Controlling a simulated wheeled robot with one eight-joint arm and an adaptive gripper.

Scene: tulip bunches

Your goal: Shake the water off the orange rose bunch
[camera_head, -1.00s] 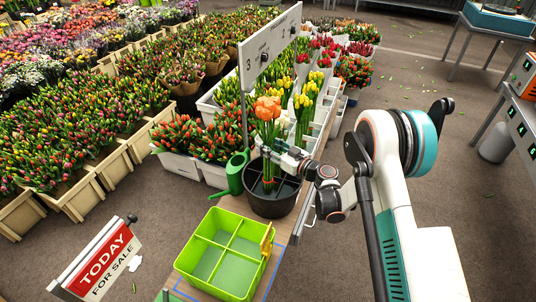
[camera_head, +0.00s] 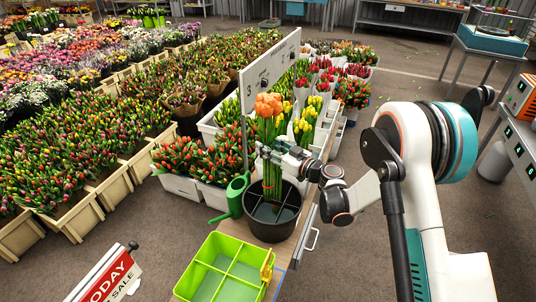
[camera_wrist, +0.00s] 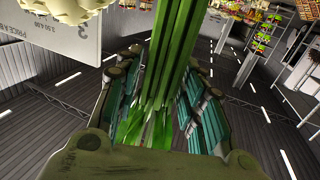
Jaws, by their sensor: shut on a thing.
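The orange bunch (camera_head: 268,106) stands upright in the head view, with orange heads on top and long green stems below. My gripper (camera_head: 270,153) is shut around its stems. The wrist view shows the green stems (camera_wrist: 172,50) between the two ribbed fingers of my gripper (camera_wrist: 160,95). The black bucket (camera_head: 272,230) with inner dividers is right below the bunch. The stem ends overlap the bucket's opening in the picture; I cannot tell whether they are inside or just above it. No water drops can be made out.
A green watering can (camera_head: 236,193) stands left of the bucket. A lime-green divided crate (camera_head: 222,275) is in front. A white numbered sign board (camera_head: 268,68) rises close behind the bunch. White tubs of red and yellow tulips stand behind.

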